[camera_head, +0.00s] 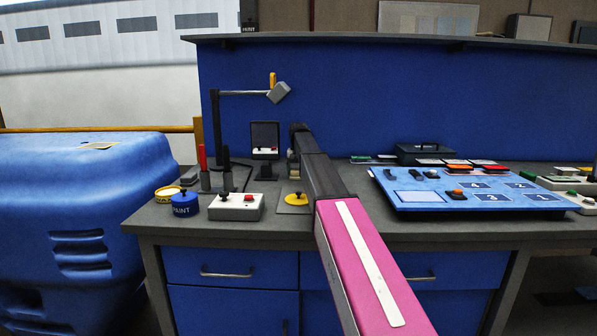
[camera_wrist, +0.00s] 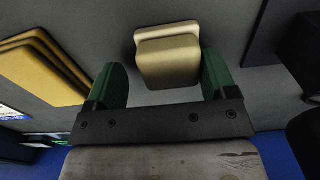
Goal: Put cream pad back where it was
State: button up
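A cream pad (camera_wrist: 168,62) with a beige, block-like shape lies between the fingers of my gripper (camera_wrist: 162,82) in the wrist view. A second beige layer or block (camera_wrist: 167,31) shows just behind it; I cannot tell whether they are one piece. The green fingers stand apart, with a small gap at the left finger and the right finger close to the pad's edge. No firm grip shows. In the head view, small cream pieces (camera_head: 293,168) show beside the end of my arm, which hides much of that spot and the fingers.
A stack of ochre plates (camera_wrist: 45,65) lies left in the wrist view. On the grey bench stand a yellow disc (camera_head: 296,199), a white button box (camera_head: 236,207), a blue paint pot (camera_head: 185,205), a lamp-like stand (camera_head: 245,93) and a blue sloped panel (camera_head: 470,205) at right.

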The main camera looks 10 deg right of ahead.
aim_at(298, 169)
jog(key=shift+r, duration=0.1)
notch_tip(298, 169, up, 12)
dwell(0.5)
